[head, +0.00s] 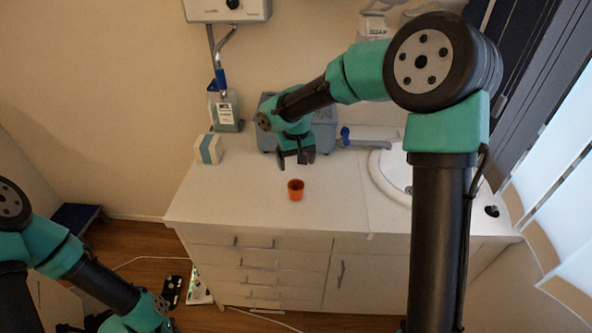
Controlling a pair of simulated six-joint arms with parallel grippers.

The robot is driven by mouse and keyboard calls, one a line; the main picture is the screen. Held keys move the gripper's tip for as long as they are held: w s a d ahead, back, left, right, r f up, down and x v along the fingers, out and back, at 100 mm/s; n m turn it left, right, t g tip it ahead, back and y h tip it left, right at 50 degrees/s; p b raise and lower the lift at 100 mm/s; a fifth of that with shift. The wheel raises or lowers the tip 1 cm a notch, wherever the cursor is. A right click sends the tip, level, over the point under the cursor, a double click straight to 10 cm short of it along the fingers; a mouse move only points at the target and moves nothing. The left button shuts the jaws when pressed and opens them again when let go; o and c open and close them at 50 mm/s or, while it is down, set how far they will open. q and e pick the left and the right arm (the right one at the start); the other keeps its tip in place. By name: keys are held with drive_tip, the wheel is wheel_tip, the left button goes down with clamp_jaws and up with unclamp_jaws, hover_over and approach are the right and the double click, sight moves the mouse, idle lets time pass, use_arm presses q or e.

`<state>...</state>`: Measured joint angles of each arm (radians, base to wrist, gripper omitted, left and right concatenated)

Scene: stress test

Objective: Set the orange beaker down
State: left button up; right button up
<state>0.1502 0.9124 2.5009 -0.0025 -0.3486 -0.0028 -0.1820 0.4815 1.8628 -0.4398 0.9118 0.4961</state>
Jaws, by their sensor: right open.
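The orange beaker (296,190) stands upright on the white counter (240,205), near its middle. My right gripper (297,160) is above and behind the beaker, pointing down, open and apart from it. Nothing shows between its fingers. My left arm comes in at the lower left, low beside the cabinet. Its gripper is at the bottom edge of the view, and its fingers cannot be made out.
A white and teal box (209,149) and a bottle (225,112) stand at the counter's back left. A grey-blue bin (268,108) is behind my right gripper. A sink (388,178) is to the right. The counter's front left is clear.

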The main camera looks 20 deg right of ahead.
use_arm(q)
drive_tip(key=o, duration=1.3)
